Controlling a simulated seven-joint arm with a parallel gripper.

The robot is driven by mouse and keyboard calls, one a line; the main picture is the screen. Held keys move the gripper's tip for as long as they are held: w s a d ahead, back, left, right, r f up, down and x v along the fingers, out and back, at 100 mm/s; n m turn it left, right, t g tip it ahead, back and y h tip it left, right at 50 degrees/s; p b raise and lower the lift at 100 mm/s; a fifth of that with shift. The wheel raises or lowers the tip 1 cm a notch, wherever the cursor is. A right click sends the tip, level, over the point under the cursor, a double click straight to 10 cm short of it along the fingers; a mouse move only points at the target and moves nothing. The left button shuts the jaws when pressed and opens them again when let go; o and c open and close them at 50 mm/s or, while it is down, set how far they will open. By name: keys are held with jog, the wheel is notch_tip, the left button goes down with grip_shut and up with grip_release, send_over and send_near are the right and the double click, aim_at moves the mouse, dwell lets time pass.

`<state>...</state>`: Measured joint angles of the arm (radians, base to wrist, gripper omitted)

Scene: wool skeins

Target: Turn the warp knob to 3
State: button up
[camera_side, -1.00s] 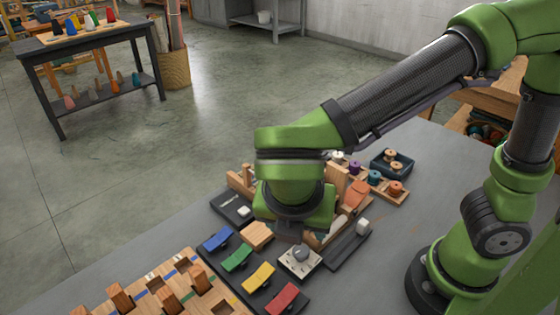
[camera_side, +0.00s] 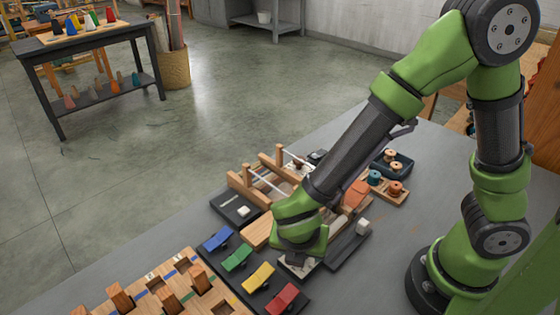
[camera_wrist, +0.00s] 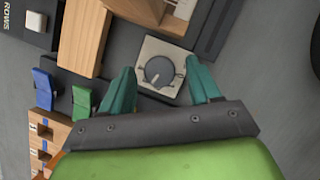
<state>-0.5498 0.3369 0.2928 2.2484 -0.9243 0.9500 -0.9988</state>
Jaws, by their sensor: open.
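The warp knob (camera_wrist: 159,71) is a round dark grey dial on a pale square plate (camera_wrist: 149,47). A small pale mark shows on the dial, but I cannot read any numbers. My gripper (camera_wrist: 160,64) is open, with one teal finger on each side of the knob in the wrist view; I see no contact. In the side view my gripper's end (camera_side: 298,258) is low over the plate and hides the knob. Only an edge of the plate (camera_side: 288,268) shows there.
Blue (camera_side: 218,239), green (camera_side: 237,258), yellow (camera_side: 259,277) and red (camera_side: 282,298) rockers stand beside the knob. A wooden block (camera_side: 257,234) and a wooden frame with posts (camera_side: 279,158) are close by. A dark slider panel with a white cap (camera_side: 362,227) lies to the right.

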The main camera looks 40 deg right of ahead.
jog(key=c, duration=1)
jog(key=m+g, duration=0.1)
jog(key=m, duration=0.2)
jog(key=shift+w+a, duration=0.1)
jog(key=o, duration=1)
